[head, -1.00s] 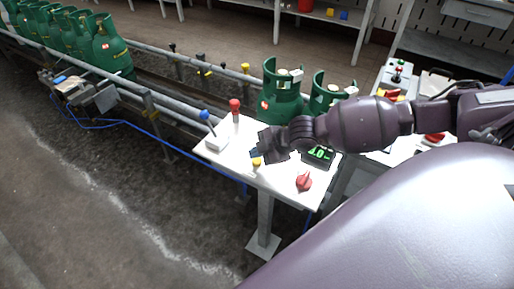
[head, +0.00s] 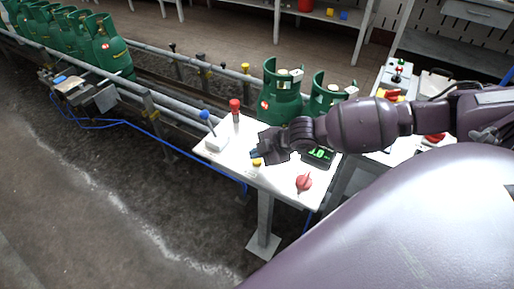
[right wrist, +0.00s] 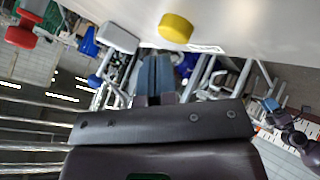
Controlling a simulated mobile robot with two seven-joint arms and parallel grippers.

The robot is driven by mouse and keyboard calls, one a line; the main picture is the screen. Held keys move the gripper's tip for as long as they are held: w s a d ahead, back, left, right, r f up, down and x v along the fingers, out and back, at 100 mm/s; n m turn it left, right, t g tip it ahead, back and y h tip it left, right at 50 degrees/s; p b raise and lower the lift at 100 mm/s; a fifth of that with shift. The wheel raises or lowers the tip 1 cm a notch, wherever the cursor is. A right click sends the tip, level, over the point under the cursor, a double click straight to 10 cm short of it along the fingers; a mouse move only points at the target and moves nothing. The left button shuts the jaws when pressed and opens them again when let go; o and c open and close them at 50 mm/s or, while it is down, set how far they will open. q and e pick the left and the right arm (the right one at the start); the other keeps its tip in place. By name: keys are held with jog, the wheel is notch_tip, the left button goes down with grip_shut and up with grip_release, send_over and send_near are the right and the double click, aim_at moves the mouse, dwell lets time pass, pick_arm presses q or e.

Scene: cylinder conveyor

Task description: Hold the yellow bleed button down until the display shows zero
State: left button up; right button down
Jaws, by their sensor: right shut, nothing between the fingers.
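The yellow bleed button (head: 257,163) sits near the front edge of the white control panel (head: 233,172). It shows large in the right wrist view (right wrist: 175,28), just above the fingertips. My right gripper (head: 257,153) is shut and empty, with its fingertips right by the button in the head view. In the right wrist view its blue-grey fingers (right wrist: 155,72) look a little apart from the button, and I cannot tell if they touch it. The display (head: 318,154) shows lit green digits, seemingly 1.0, partly hidden by my right arm. My left gripper is out of view.
On the panel stand a red-topped post (head: 235,106), a blue-knobbed lever (head: 205,116) and a red knob (head: 304,181). Green cylinders (head: 281,95) stand on the conveyor behind. Another control panel is at the right, partly behind my arm.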

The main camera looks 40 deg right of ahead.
aim_at(257, 162)
jog(key=shift+f, duration=0.25)
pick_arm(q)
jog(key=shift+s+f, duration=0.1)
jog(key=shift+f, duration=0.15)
pick_arm(e)
jog(key=shift+f, duration=0.5)
dwell(2.5)
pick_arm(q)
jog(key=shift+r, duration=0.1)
pick_arm(e)
jog(key=shift+r, duration=0.1)
dwell(0.7)
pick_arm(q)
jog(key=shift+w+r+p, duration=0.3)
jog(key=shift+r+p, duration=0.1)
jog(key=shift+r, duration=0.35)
pick_arm(e)
jog(key=shift+r, duration=0.85)
jog(key=shift+r+p, duration=0.55)
jog(key=shift+r, duration=0.4)
jog(key=shift+r+p, duration=1.05)
jog(key=shift+r, duration=0.55)
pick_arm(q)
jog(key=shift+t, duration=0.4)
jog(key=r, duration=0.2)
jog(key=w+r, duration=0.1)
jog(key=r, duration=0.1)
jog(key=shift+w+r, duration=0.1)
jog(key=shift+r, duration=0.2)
